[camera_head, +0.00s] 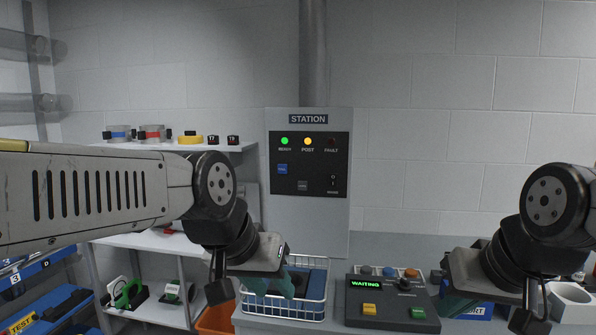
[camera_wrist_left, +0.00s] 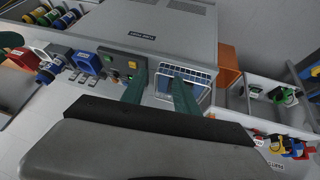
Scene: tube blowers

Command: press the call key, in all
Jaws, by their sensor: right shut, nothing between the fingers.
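The grey station panel (camera_head: 340,210) hangs on the back wall, with green and yellow lamps lit and a dark fault lamp. It carries a blue key (camera_head: 282,169) and a grey key (camera_head: 303,186); their lettering is too small to read. A console (camera_head: 385,310) on the bench shows WAITING and has several coloured buttons; it also shows in the left wrist view (camera_wrist_left: 122,65). My left gripper (camera_head: 275,284) is over the wire basket, empty, its green fingers apart in the left wrist view (camera_wrist_left: 158,84). My right gripper (camera_head: 460,303) is shut and empty, right of the console.
The wire basket (camera_head: 287,312) stands left of the console. A shelf (camera_head: 150,240) at left holds rolls and small items. Blue bins (camera_head: 45,310) are at the lower left, an orange bin (camera_head: 215,320) beside the bench. A white cup-like container (camera_head: 570,302) is at the right.

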